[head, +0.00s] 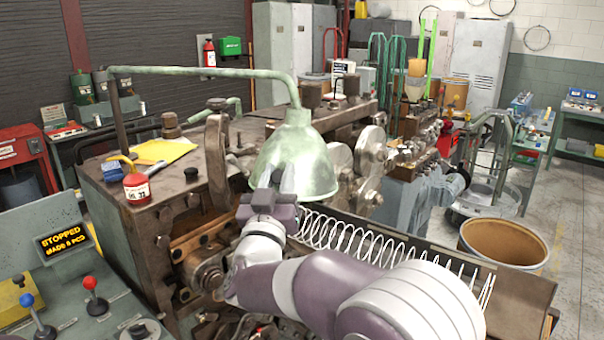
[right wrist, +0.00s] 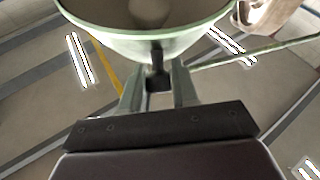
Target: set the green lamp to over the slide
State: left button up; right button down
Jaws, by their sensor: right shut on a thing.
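The green lamp has a bell-shaped shade (head: 297,160) hanging from a long green arm (head: 205,72) that bends down over the machine. In the head view the shade hangs near the upper left end of the slide, a dark sloping trough (head: 520,287) with a white wire spring (head: 385,245) lying along it. My right gripper (head: 280,188) is at the shade's lower front rim. In the right wrist view the shade's rim (right wrist: 150,42) fills the top, and my right gripper (right wrist: 158,88) is shut on a small dark tab below the rim. My left gripper is not in view.
The coiler machine body (head: 160,225) stands behind and left of my right arm, with a red oil can (head: 136,187) and yellow paper (head: 163,151) on top. A control panel (head: 75,270) with levers is at lower left. A round bin (head: 503,243) stands at the slide's lower end.

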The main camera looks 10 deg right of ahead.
jog(key=shift+s+a+r+h, duration=0.2)
jog(key=shift+s+a+h, duration=0.2)
jog(key=shift+s+a, duration=0.25)
jog(key=shift+s+a+f+m+g, duration=0.1)
jog(key=shift+m+g, duration=0.2)
jog(key=c, duration=0.9)
grip_release()
jog(key=shift+f, duration=0.1)
